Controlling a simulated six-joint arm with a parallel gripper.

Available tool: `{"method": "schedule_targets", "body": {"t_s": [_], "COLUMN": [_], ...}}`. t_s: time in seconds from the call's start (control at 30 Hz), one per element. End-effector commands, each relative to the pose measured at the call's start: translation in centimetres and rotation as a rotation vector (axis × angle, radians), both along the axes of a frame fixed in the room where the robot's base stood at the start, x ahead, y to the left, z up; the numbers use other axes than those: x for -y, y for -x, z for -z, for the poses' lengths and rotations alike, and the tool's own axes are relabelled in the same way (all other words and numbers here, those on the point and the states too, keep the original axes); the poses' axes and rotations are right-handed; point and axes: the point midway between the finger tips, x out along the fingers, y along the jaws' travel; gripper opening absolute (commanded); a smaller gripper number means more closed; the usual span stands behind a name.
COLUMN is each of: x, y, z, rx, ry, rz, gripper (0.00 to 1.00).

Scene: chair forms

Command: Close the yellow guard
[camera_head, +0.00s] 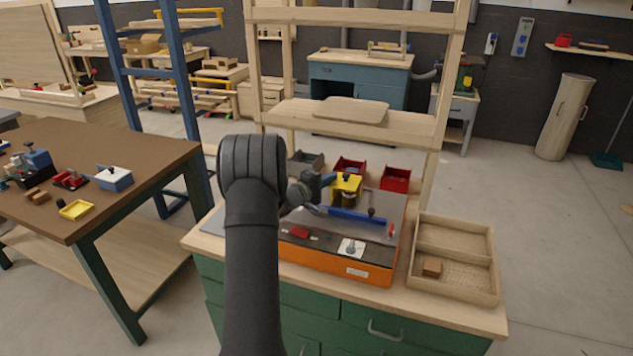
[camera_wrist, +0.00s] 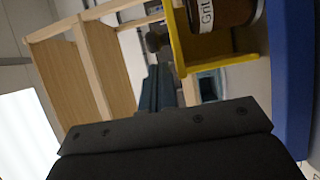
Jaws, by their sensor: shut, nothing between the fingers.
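The yellow guard (camera_head: 346,184) sits on the orange-sided machine (camera_head: 335,264) on the green bench, with a dark knob on it. In the wrist view the guard (camera_wrist: 184,62) is a yellow angled wall beside a brown drum (camera_wrist: 232,12) labelled "Grit", and its dark knob (camera_wrist: 154,42) sticks out to the left. My gripper (camera_head: 325,180) is just left of the guard in the head view. In the wrist view my gripper (camera_wrist: 161,80) is shut and empty, its fingertips close to the knob and guard. I cannot tell whether they touch.
A blue bar (camera_head: 357,216) runs along the machine in front of the guard. Red bins (camera_head: 396,179) stand behind it, under a wooden shelf frame (camera_head: 328,112). A wooden tray (camera_head: 455,283) with a small block is at right. A brown-topped table (camera_head: 130,160) is at left.

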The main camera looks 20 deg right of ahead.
Motion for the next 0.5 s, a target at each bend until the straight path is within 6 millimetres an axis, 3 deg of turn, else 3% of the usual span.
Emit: {"method": "schedule_targets", "body": {"t_s": [0.5], "x": [0.92], "y": [0.57], "z": [0.02], "rx": [0.0], "ry": [-0.001], "rz": [0.0], "gripper": [0.0]}}
